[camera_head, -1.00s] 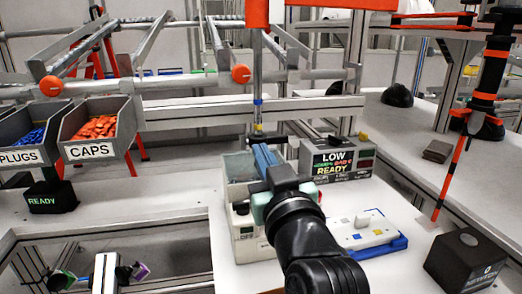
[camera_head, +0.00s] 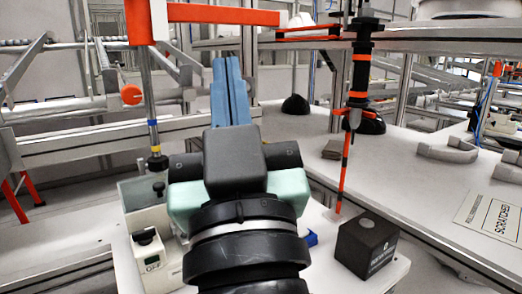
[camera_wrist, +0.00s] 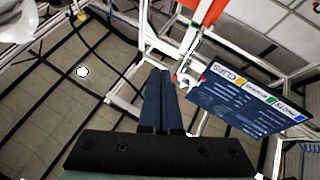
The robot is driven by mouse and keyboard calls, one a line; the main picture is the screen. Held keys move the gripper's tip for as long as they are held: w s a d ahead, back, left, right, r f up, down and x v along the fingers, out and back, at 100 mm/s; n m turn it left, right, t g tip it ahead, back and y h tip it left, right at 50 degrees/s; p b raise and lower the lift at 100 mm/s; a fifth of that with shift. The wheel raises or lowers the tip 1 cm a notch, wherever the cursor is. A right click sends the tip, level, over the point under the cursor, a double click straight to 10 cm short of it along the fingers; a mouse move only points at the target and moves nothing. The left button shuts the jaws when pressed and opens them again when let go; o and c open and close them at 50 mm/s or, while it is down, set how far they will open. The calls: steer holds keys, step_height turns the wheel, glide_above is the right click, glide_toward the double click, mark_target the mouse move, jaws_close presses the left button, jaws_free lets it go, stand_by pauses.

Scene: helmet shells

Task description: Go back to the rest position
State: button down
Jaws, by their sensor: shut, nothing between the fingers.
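My gripper (camera_head: 230,90) stands in the middle of the head view, with its blue fingers pointing up and away, above the near work table. The fingers are together with nothing between them. In the wrist view my gripper (camera_wrist: 163,100) also shows shut and empty, clear of other things. My arm hides much of the table behind it, including most of the white part on the blue base (camera_head: 311,239).
A white device marked OFF (camera_head: 152,262) stands left of my arm. A black box (camera_head: 367,247) sits to the right. An orange-black tool (camera_head: 350,125) hangs behind it. An orange beam (camera_head: 220,14) crosses above. A blue sign (camera_wrist: 240,103) shows in the wrist view.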

steer(key=s+d+r+m+t+h+p, duration=0.3)
steer(key=s+d+r+m+h, duration=0.15)
steer(key=r, duration=0.35)
step_height(320, 180, up, 15)
steer(key=a+n+p, duration=0.1)
steer(key=p, duration=1.3)
steer(key=shift+s+f, duration=0.2)
